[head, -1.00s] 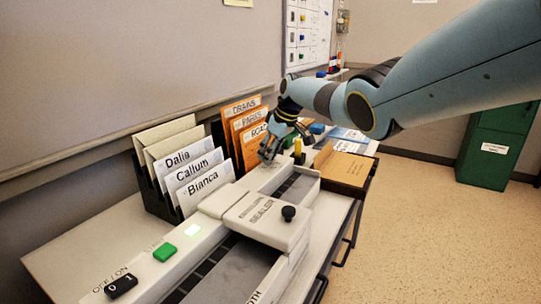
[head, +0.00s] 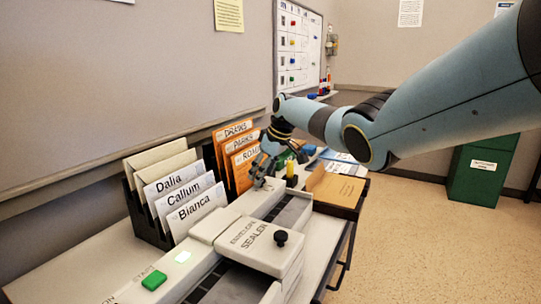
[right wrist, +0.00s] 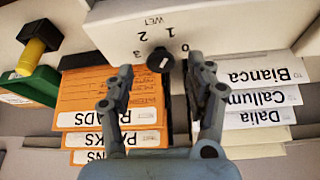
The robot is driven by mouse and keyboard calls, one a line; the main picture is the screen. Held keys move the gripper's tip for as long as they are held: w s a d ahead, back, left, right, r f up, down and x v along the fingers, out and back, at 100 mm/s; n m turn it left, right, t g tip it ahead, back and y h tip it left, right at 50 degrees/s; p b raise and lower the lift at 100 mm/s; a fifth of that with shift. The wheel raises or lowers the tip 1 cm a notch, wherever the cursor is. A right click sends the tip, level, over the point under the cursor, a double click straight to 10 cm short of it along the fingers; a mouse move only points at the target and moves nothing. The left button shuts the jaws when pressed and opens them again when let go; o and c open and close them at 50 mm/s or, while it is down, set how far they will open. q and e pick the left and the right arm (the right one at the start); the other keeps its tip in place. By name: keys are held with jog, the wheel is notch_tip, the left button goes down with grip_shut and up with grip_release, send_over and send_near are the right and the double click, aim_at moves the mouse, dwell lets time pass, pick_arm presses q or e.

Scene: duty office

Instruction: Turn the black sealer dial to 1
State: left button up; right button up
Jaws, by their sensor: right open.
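The black sealer dial (right wrist: 160,60) shows in the right wrist view, on a pale face of the envelope sealer (right wrist: 200,25) marked 0, 1, 2, 3 and WET, seen upside down. A small light mark shows on the dial; I cannot tell which number it points to. My right gripper (right wrist: 160,66) is open, with one finger on each side of the dial and nothing held. In the head view, my right gripper (head: 262,180) is at the far part of the sealer (head: 225,225), and the dial cannot be made out there. My left gripper is out of view.
A rack of white envelopes (head: 195,209) and orange folders (head: 242,160) stands behind the sealer. A black knob (head: 280,238) sits on the sealer's lid.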

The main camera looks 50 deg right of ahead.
jog(key=v, duration=1)
jog(key=shift+s+r, duration=0.15)
jog(key=shift+s, duration=0.05)
